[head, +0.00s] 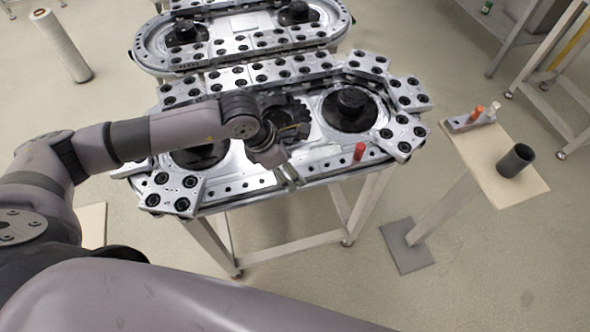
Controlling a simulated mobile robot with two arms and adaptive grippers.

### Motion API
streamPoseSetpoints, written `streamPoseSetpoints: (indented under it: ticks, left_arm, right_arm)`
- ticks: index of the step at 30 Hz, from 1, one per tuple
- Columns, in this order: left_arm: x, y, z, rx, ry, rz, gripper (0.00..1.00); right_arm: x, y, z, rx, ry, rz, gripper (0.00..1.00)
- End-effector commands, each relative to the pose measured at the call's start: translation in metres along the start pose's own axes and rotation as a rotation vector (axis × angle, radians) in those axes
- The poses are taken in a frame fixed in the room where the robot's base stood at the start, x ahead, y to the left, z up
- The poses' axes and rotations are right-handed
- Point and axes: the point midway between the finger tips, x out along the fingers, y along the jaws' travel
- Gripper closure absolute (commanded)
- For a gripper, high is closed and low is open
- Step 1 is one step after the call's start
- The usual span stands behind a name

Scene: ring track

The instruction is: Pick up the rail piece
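The ring track (255,178) is a silver oval on a framed table, with rail segments bearing black round fittings along its back and ends. A small silver piece (468,121) lies on the stand at the right, beside an orange cylinder; it may be the rail piece, but I cannot tell for sure. My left gripper (290,122) is over the middle of the near track, well left of that stand. Its dark fingers blend with the dark parts behind, so its opening and any held object are unclear. My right gripper is out of view.
A dark open cup (515,161) stands on the wooden-topped stand (522,188). A red cylinder (359,152) stands on the track's front edge. A second oval track (155,50) is behind. A white roll (62,47) stands at far left. Floor between table and stand is clear.

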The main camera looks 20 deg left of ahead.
Motion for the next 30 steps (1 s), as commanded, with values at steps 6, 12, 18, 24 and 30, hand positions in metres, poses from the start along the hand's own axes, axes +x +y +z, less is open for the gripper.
streamPoseSetpoints:
  ticks: [6,12,18,24,30]
  left_arm:
    - [0.021,-0.001,0.001,-0.001,0.000,-0.001,0.40]
    - [0.022,0.000,0.000,0.000,-0.001,0.000,0.40]
    - [0.021,0.000,0.001,0.000,-0.001,0.000,0.52]
    - [0.021,0.000,0.001,-0.001,-0.001,0.000,0.65]
    - [0.021,0.000,0.001,-0.001,-0.001,0.000,0.79]
  right_arm:
    - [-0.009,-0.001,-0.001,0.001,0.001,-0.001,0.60]
    - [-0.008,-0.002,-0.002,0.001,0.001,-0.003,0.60]
    - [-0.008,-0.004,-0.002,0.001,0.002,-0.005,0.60]
    - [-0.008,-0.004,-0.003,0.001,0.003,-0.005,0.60]
    - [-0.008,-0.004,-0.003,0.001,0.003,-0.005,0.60]
